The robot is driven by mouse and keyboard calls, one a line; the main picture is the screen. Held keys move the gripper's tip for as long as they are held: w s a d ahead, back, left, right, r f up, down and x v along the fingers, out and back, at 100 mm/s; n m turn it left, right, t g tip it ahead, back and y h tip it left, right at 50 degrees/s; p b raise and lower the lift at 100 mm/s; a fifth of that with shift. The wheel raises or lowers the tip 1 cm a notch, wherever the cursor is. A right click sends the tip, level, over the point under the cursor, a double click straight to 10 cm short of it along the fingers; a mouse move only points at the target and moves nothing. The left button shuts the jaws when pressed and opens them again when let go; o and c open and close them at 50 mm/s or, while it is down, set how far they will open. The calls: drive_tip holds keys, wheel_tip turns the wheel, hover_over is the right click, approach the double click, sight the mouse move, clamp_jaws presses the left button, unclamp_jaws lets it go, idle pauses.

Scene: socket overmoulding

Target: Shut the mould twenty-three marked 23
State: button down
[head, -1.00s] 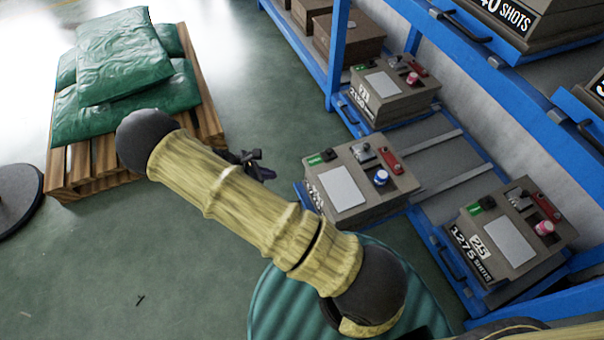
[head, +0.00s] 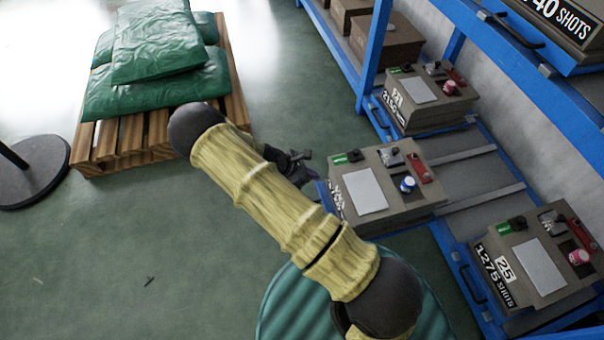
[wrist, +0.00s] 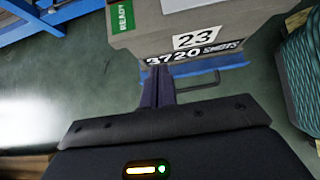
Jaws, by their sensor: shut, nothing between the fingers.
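Mould twenty-three (wrist: 192,28) is a grey-brown box marked 23 and 3720 SHOTS, with a green READY tag. In the head view the mould (head: 365,192) has a pale top plate and a blue knob. It sits on a blue-edged tray (wrist: 235,72) that stands out from the rack, further out than the moulds on either side. A dark handle (wrist: 200,82) shows below the label. My gripper (wrist: 157,78) is shut and empty, its fingertips close to the tray's front beside the handle; I cannot tell if they touch. In the head view my gripper (head: 303,168) is partly hidden by my arm.
Mould 21 (head: 425,112) stands behind and mould 25 (head: 515,285) in front, both on the blue rack (head: 369,60). A pallet (head: 105,150) with green sacks (head: 150,85) is at the back left. A dark round stand base (head: 30,180) is at the left.

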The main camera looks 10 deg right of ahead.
sight(333, 174)
drive_tip(key=d, duration=0.2)
drive_tip(key=d+b, duration=0.1)
drive_tip(key=d, duration=0.1)
drive_tip(key=shift+f, duration=0.4)
drive_tip(key=shift+w+d+r, duration=0.1)
drive_tip(key=shift+d+r, duration=0.05)
drive_tip(key=shift+d, duration=0.2)
drive_tip(key=shift+w, duration=0.15)
